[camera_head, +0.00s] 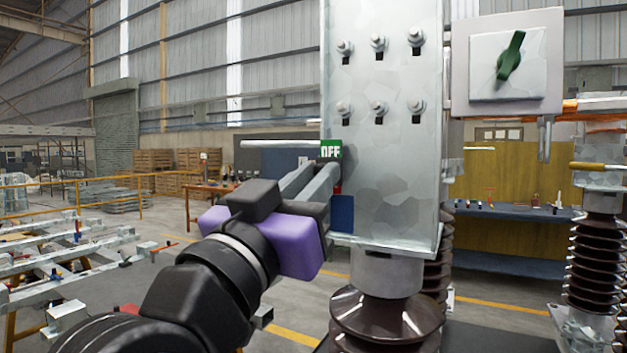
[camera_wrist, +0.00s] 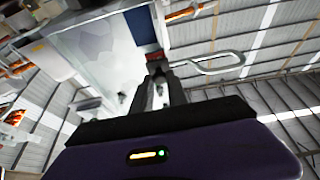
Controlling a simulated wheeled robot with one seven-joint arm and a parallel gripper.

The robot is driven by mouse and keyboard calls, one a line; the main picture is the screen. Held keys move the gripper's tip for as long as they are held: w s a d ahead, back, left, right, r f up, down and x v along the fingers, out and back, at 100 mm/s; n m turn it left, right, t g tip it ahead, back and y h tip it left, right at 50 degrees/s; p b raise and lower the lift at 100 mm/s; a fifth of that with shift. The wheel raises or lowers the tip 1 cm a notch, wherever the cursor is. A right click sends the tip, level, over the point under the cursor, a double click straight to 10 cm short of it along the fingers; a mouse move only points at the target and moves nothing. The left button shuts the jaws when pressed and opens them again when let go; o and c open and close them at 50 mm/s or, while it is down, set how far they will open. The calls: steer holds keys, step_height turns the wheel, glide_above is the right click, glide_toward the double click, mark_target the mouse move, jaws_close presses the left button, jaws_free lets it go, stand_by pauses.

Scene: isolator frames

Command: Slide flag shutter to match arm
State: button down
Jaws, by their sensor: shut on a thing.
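A green flag with white letters reading "OFF" (camera_head: 331,150) shows at the left edge of the grey metal box (camera_head: 385,185). Just below it a bit of red shows, and lower down is a blue plate (camera_head: 342,214). My gripper (camera_head: 328,174) reaches in from the left and is shut at the box edge, between the green flag and the blue plate. Its tips hide most of the small shutter piece they hold. In the wrist view, the fingertips (camera_wrist: 156,70) meet just below a red patch (camera_wrist: 154,57). A pale rod arm (camera_head: 280,144) sticks out left of the box.
A panel with a green rotary handle (camera_head: 509,57) is at the upper right. Brown ribbed insulators (camera_head: 388,320) stand under the box and at the right. Several bolts stud the box's face. A workbench (camera_head: 515,212) stands behind; metal frames fill the left.

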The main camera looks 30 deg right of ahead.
steer(key=shift+f+b, duration=0.65)
steer(key=shift+f, duration=0.2)
steer(key=c, duration=1.3)
jaws_free()
steer(key=b+v, duration=0.2)
steer(key=v, duration=0.6)
